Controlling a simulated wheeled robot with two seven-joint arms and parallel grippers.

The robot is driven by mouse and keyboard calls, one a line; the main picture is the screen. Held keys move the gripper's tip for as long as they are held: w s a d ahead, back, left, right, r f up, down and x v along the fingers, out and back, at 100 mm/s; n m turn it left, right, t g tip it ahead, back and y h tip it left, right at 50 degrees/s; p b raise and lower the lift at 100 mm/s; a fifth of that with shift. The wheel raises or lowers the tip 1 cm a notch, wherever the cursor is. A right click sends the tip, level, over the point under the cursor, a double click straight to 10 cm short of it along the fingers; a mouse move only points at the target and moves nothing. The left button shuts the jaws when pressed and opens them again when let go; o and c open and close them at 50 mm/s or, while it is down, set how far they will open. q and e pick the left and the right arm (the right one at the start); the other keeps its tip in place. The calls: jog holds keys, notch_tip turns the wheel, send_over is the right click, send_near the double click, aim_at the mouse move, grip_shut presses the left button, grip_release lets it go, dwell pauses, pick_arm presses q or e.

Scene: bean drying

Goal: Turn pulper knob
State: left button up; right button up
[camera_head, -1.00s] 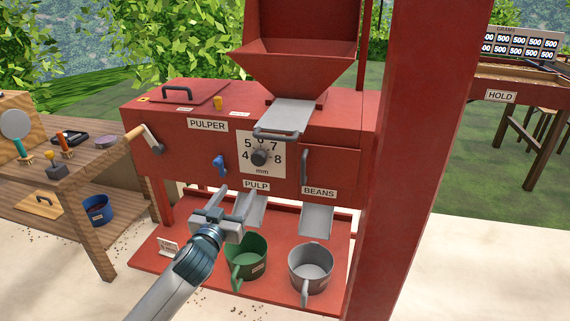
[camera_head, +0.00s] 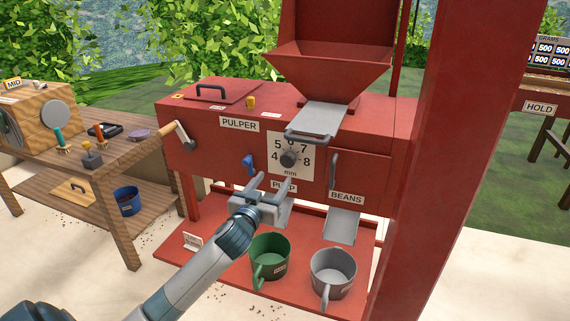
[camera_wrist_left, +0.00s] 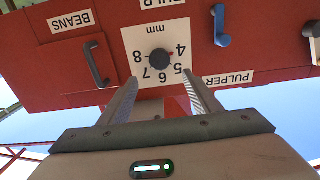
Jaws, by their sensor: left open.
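The pulper (camera_head: 225,151) is a red machine with a hopper on top. Its dark round knob (camera_head: 288,158) sits on a white dial plate (camera_head: 303,172) marked 4 to 8 and mm. My right gripper is not in view.
A blue lever (camera_head: 249,164) is left of the dial and a grey handle (camera_head: 333,171) is right of it. The pulp and beans chutes hang below, over a green bucket (camera_head: 270,257) and a grey bucket (camera_head: 333,273). A wooden bench (camera_head: 125,157) stands left.

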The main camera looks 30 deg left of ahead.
aim_at(286, 161)
pick_arm(q)
jog(key=x, duration=1.1)
jog(key=shift+w, duration=0.1)
jog(key=c, duration=1)
